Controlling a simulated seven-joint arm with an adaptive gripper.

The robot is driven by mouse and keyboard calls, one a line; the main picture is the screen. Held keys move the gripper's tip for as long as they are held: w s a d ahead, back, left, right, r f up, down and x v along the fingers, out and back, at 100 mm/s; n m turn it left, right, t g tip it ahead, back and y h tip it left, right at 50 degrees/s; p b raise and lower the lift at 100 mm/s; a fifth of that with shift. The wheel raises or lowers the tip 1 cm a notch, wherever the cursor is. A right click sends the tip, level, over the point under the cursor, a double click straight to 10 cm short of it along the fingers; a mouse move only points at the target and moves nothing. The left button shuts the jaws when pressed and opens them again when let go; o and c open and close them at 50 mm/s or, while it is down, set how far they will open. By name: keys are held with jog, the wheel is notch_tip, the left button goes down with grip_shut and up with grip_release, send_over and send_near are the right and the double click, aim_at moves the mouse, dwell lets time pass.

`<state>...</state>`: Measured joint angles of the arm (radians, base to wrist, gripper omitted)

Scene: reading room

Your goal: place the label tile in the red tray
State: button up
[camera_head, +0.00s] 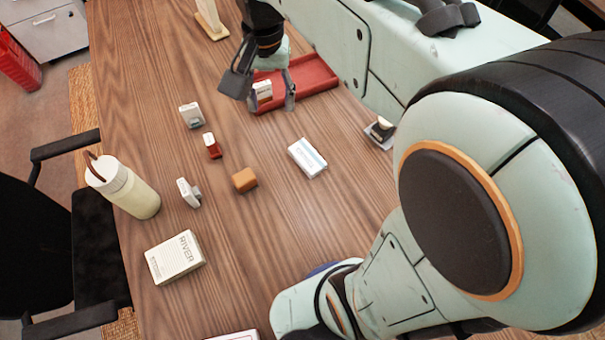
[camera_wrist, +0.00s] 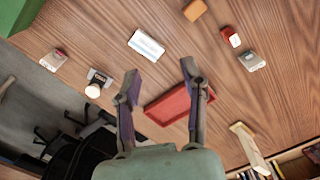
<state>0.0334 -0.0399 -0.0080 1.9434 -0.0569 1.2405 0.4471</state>
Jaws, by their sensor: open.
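The red tray (camera_head: 316,78) lies at the far side of the wooden table. It also shows in the wrist view (camera_wrist: 166,107), partly behind one finger, and its visible floor looks bare there. My gripper (camera_head: 263,93) is open over the tray's left end, fingers apart. A small white and brown piece (camera_head: 262,87), perhaps the label tile, shows between the fingers in the head view. I cannot tell whether it rests in the tray or above it. I cannot make it out in the wrist view (camera_wrist: 158,72), where nothing shows between the fingertips.
A red piece (camera_head: 212,147), an orange block (camera_head: 245,180), a white box (camera_head: 307,157), two pale pieces (camera_head: 191,115) (camera_head: 189,192) and a black-topped stamp (camera_head: 380,130) stand nearer. A bottle (camera_head: 130,188) and a RIVER box (camera_head: 175,257) are left. My arm covers the right.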

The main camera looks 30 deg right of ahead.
jog(key=s+a+f+n, duration=0.1)
jog(key=s+f+n, duration=0.1)
jog(key=s, duration=0.6)
jog(key=s+a+f+n, duration=0.1)
jog(key=s+f+n, duration=0.2)
jog(key=s, duration=0.4)
jog(key=shift+s+f+n+y, duration=0.2)
jog(key=shift+s+n+y, duration=0.15)
jog(key=shift+n, duration=0.25)
